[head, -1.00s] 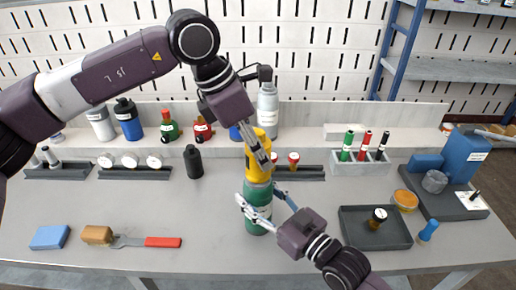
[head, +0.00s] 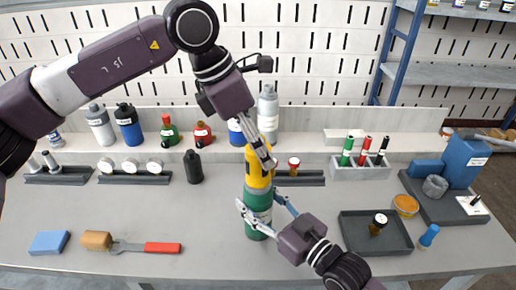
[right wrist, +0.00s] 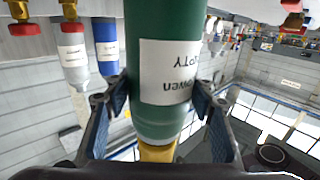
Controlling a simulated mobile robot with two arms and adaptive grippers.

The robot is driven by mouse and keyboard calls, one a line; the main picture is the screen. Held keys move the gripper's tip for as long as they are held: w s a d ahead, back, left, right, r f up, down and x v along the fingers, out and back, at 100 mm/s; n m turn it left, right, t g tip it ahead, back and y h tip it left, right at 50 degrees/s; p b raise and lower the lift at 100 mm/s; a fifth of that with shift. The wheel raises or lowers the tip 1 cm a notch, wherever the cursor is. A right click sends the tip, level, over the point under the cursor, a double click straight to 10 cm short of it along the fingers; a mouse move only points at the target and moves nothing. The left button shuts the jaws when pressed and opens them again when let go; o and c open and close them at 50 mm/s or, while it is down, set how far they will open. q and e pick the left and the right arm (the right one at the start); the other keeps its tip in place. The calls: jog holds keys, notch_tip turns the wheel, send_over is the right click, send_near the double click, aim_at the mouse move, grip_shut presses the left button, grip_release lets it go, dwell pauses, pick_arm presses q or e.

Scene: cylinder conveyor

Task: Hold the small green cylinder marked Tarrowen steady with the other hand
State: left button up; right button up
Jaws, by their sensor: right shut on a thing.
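The small green cylinder (head: 258,224) stands upright near the front middle of the table, with a yellow cap (head: 255,180) on top. In the right wrist view the green cylinder (right wrist: 165,25) appears upside down, and its white label is partly readable, ending in "owen" and "PTY". My right gripper (head: 260,203) is shut on the cylinder's green body, one finger on each side. My left gripper (head: 270,161) reaches down from the upper left to the yellow cap. Its fingers overlap the cap, and I cannot tell whether they grip it.
A black bottle (head: 193,167) stands to the left. Several bottles and cylinders line the back. A blue sponge (head: 48,243) and a red-handled brush (head: 160,248) lie at front left.

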pick_arm(q)
jog(key=shift+f, duration=0.1)
jog(key=shift+f, duration=1.15)
jog(key=shift+c, duration=0.2)
jog(key=c, duration=1.3)
jog(key=o, duration=1.3)
jog(key=shift+o, duration=0.2)
jog(key=shift+r, duration=1.25)
